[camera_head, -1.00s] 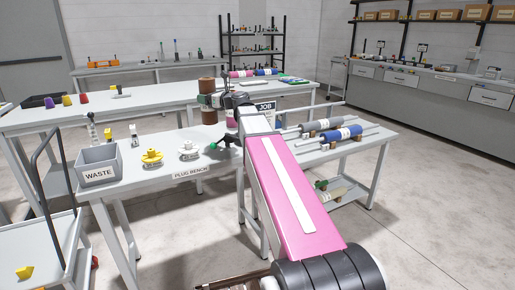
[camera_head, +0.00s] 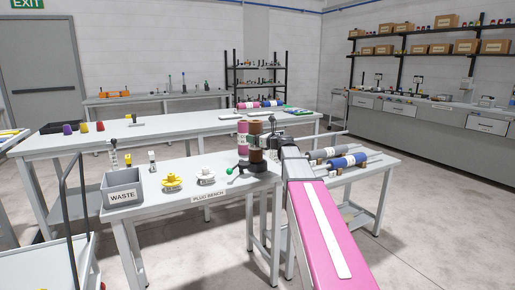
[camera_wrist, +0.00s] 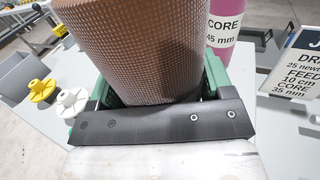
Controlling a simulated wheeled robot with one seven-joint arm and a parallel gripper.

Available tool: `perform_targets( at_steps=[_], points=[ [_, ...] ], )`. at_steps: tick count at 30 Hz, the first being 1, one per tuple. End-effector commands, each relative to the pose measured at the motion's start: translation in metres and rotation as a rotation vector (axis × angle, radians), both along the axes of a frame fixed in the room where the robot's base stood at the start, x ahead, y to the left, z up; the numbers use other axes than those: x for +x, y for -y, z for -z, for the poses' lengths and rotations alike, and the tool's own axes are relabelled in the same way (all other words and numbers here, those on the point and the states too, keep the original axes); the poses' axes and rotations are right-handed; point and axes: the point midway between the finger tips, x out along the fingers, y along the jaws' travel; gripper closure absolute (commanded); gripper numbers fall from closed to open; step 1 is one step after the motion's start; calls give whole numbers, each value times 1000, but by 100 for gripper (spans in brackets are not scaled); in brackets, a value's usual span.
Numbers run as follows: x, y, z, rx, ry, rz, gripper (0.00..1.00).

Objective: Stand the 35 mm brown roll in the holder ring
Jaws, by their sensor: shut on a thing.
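My gripper (camera_head: 262,140) is shut on the brown roll (camera_head: 256,148), which is upright at the bench's back edge. In the wrist view the textured brown roll (camera_wrist: 140,45) fills the space between the green fingers of my gripper (camera_wrist: 150,85).
The plug bench (camera_head: 150,206) carries a grey waste bin (camera_head: 122,187), a yellow plug (camera_head: 172,181) and a white plug (camera_head: 206,176). Grey and blue rolls (camera_head: 346,160) lie to the right of my arm. A job sign (camera_wrist: 300,65) in the wrist view reads CORE 35 mm.

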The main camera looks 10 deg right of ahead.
Motion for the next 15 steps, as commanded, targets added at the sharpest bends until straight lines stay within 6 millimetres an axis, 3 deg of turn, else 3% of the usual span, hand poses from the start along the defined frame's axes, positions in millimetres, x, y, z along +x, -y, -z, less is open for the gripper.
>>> perform_targets(
  at_steps=[8,15],
  points=[
    [7,9,13,2,-1,-2,57],
    [7,9,42,2,-1,-2,57]
  ],
)
